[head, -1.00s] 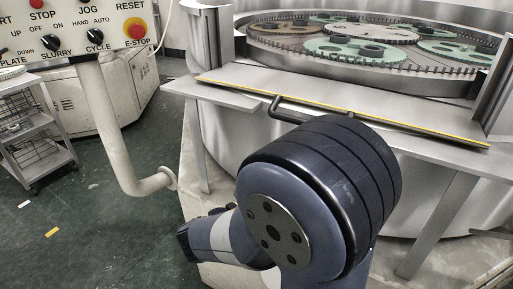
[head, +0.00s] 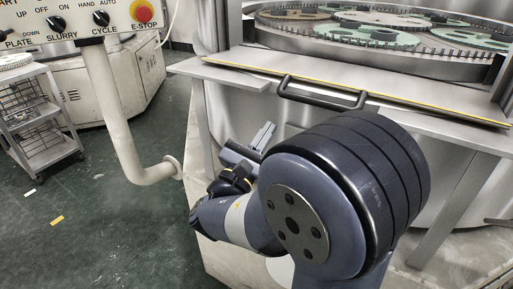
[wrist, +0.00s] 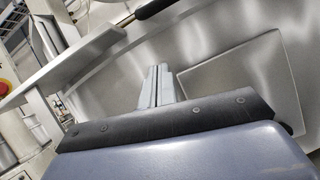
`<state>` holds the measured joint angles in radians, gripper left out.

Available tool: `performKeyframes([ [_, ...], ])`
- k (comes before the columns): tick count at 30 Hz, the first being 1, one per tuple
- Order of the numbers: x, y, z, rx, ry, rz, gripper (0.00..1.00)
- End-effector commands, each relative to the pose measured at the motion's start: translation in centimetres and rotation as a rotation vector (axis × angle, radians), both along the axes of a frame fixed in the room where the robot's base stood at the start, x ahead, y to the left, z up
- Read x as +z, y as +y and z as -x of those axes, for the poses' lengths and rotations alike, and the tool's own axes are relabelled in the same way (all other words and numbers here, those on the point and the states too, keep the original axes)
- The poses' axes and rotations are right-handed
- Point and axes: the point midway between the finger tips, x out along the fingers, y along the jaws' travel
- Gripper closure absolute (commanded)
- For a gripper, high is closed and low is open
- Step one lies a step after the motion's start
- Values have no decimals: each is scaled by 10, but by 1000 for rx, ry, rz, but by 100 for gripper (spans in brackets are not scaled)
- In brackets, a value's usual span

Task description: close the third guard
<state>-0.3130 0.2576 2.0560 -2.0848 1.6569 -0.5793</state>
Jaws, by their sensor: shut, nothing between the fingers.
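The guard (head: 405,92) in front of the lapping machine is a metal panel with a yellow strip along its front edge. It lies folded down, nearly flat, leaving the machine opening above uncovered. A black bar handle (head: 320,93) sits at its front edge; the handle also shows in the wrist view (wrist: 153,9) at the top. My gripper (head: 264,134) is below and left of the handle, apart from it, with nothing held. In the wrist view my gripper's fingers (wrist: 157,74) are together. No number shows on the guard.
Green and brown carriers with gear rings (head: 380,36) lie on the machine's plate. A control box (head: 75,18) on a bent cream pipe (head: 118,130) stands left. A wire-shelf trolley (head: 38,118) is farther left. Metal legs stand either side below the guard.

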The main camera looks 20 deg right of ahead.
Motion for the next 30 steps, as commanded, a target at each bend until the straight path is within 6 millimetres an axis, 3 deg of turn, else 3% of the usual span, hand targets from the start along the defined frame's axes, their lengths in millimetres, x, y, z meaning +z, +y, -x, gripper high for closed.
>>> performKeyframes([
  [5, 14, -24, -14, -4, -4, -1, 100],
  [12, 43, -19, -5, 0, -3, -1, 100],
  [30, 51, -19, -3, 0, 2, -4, 100],
])
